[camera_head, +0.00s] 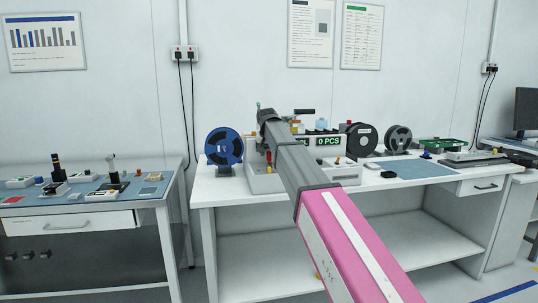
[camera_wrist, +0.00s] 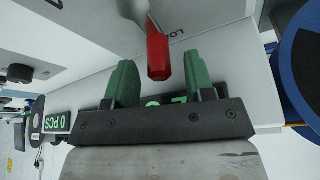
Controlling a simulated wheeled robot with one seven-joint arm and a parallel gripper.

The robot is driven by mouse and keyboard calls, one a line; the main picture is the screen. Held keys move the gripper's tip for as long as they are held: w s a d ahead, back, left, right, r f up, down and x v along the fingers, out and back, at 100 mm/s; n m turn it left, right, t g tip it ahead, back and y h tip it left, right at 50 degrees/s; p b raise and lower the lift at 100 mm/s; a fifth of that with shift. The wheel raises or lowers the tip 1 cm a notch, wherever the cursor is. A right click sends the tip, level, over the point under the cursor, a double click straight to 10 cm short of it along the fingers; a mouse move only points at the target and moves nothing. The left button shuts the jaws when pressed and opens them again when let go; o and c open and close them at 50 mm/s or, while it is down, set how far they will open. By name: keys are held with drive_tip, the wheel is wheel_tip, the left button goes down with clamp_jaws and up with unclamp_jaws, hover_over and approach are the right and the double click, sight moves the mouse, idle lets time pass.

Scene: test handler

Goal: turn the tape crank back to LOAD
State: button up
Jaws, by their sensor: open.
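The tape crank's red handle (camera_wrist: 158,57) shows in the wrist view, on a grey metal arm at the top. Part of a printed label (camera_wrist: 178,33), starting "LO", lies beside it on the pale machine face. My gripper (camera_wrist: 158,80) is open, its two green fingers on either side of the handle's near end, with gaps visible on both sides. The handle's depth relative to the fingertips is hard to judge. In the head view my arm covers much of the test handler (camera_head: 340,174), and the crank cannot be made out clearly.
A blue reel (camera_head: 223,147) stands left of the handler; it also shows in the wrist view (camera_wrist: 300,62). Dark reels (camera_head: 361,140) stand to the right. A blue mat (camera_head: 415,169) lies on the white bench. A second bench (camera_head: 150,188) with small fixtures is at left.

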drive_tip(key=shift+w+f, duration=0.2)
drive_tip(key=shift+f, duration=0.25)
clamp_jaws()
drive_tip(key=shift+a+n+y, duration=0.25)
drive_tip(key=shift+n+y, duration=0.15)
drive_tip(key=shift+n, duration=0.4)
unclamp_jaws()
drive_tip(key=shift+s, duration=0.1)
drive_tip(key=v, duration=1)
drive_tip(key=shift+r, duration=0.4)
